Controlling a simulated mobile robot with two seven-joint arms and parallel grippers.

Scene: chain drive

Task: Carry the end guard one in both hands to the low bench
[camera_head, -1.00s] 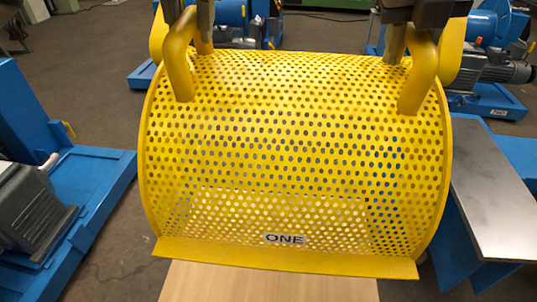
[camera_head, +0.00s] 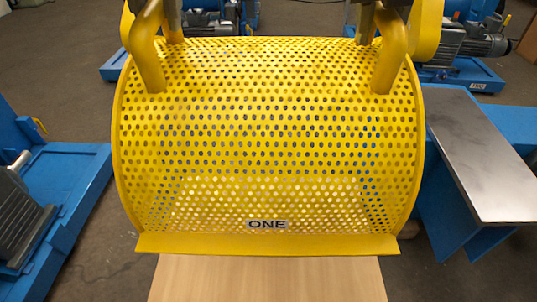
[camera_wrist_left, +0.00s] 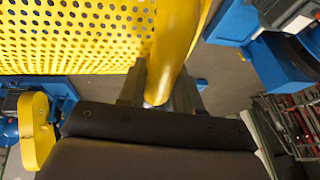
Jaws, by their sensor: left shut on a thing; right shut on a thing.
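The end guard one (camera_head: 270,150) is a large curved yellow shell of perforated sheet with an "ONE" label near its lower lip. It fills the middle of the head view, held up in front of me. My left gripper (camera_head: 172,15) is shut on its left tubular handle, at the top edge of the head view. The left wrist view shows the fingers (camera_wrist_left: 158,88) on either side of the yellow handle. My right gripper (camera_head: 366,18) is shut on the right handle, mostly cut off by the frame. A pale wooden top (camera_head: 265,280) shows below the guard; I cannot tell whether it is the low bench.
A blue stand with a grey metal plate (camera_head: 480,160) is close at the right. A blue machine base (camera_head: 70,190) with a grey motor stands at the left. More blue machines (camera_head: 465,75) stand behind. Grey floor shows between them.

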